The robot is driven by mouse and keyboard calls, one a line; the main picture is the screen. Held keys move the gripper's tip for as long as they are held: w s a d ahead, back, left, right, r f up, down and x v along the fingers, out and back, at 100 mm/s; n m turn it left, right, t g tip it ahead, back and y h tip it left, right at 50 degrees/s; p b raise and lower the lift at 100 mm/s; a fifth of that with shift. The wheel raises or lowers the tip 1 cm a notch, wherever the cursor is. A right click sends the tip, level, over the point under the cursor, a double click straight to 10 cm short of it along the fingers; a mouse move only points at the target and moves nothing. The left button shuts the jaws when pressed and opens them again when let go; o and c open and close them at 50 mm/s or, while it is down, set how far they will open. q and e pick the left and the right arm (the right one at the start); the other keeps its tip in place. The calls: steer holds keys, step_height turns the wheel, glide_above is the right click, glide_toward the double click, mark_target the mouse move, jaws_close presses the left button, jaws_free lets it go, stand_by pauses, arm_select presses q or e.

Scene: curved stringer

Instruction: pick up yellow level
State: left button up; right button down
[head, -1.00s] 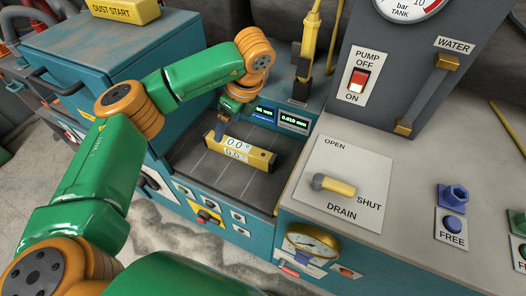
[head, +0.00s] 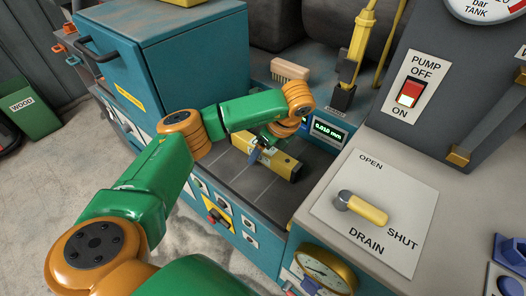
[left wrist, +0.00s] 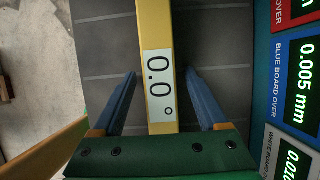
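The yellow level (head: 285,164) lies on the dark tiled plate of the teal bench, partly hidden by my left gripper (head: 257,154) in the head view. In the left wrist view the level (left wrist: 156,25) runs up the picture, with a white display reading 0.0°. There my left gripper (left wrist: 160,76) is open, one blue finger on each side of the level near the display, with gaps visible on both sides. My right gripper is not in view.
Digital readouts (head: 327,130) stand close behind the level. A wooden brush (head: 290,70) and a yellow-handled tool (head: 357,45) are at the back. A grey panel with a DRAIN lever (head: 362,207) is at right, a teal cabinet (head: 190,45) at left.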

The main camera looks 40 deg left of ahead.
arm_select(q)
jaws_close()
steer(key=shift+r, duration=0.1)
